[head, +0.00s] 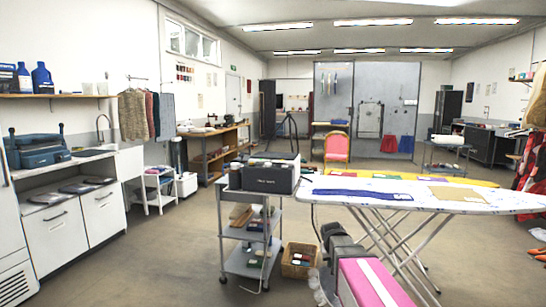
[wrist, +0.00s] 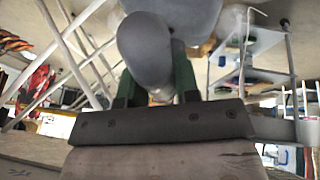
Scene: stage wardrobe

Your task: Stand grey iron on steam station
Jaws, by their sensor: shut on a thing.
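The steam station (head: 268,178) is a black box with a grey top on the upper shelf of a grey trolley, left of the ironing board. In the wrist view my gripper (wrist: 155,88) is shut, its dark green fingers on either side of a rounded grey body, the grey iron (wrist: 146,48). The iron's far end and underside are hidden from me. In the head view, grey rounded shapes show low in front of the ironing board. I cannot tell there which part is iron and which is arm. The iron is apart from the station.
The ironing board (head: 400,196) stands right of the trolley (head: 243,245), with folded cloths on it and crossed legs beneath. A basket (head: 299,262) stands on the floor between them. A light hose hangs beside the trolley. Floor at left is clear.

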